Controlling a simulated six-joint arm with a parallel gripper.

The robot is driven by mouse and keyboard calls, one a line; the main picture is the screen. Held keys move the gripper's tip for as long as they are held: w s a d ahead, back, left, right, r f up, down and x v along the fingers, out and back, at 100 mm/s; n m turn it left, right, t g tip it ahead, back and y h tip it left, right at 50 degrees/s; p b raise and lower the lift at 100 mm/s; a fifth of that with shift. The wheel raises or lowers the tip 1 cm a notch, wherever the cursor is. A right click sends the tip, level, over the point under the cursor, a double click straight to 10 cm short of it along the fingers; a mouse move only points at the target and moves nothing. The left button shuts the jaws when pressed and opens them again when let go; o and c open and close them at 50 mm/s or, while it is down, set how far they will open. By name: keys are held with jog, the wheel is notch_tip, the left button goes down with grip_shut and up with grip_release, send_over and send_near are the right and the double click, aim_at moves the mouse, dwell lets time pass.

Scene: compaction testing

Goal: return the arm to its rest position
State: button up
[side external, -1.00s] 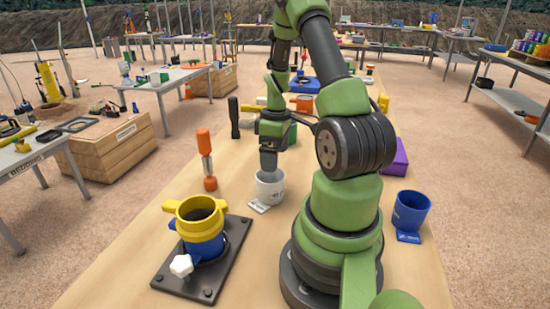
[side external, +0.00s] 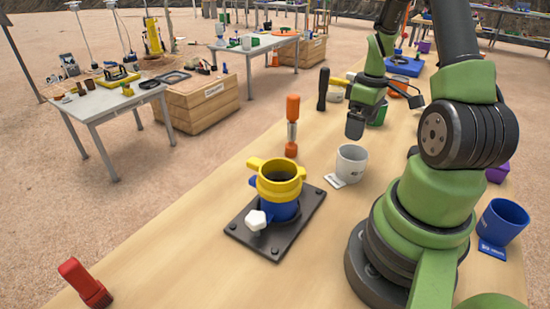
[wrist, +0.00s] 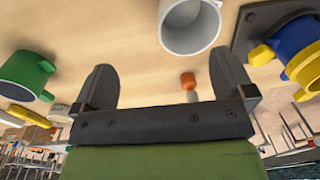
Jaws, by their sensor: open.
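My gripper (side external: 356,126) hangs above the bench, a little above and behind the white cup (side external: 350,160) in the side view. In the wrist view my gripper (wrist: 166,80) has its two dark fingers spread wide, with nothing between them. The white cup stands apart from the fingers, and its open mouth shows in the wrist view (wrist: 190,30). My arm is bent, with the forearm reaching over the bench.
The yellow and blue mould (side external: 279,190) stands on a dark baseplate (side external: 238,230). An orange-ended tool (side external: 292,125), a black-handled tool (side external: 323,90) and a green cup (side external: 378,114) stand nearby. A blue cup (side external: 502,222) is right of my base.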

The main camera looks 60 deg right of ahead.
jog(key=w+a+r+t+h, duration=0.1)
jog(key=w+a+r, duration=0.1)
jog(key=a+r, duration=0.15)
jog(key=w+a+r+t, duration=0.1)
jog(key=w+a+r, duration=0.2)
jog(key=r, duration=0.2)
jog(key=s+a+r+m+t+y, duration=0.1)
jog(key=s+a+r+t, duration=0.1)
jog(key=a+r, duration=0.4)
jog(key=s+a+r+m+t+y, duration=0.1)
jog(key=s+a+r, duration=0.4)
jog(key=a, duration=0.8)
jog(key=shift+a+r+m+t, duration=0.25)
jog(key=shift+r+m+t, duration=0.25)
jog(key=shift+m+t, duration=0.4)
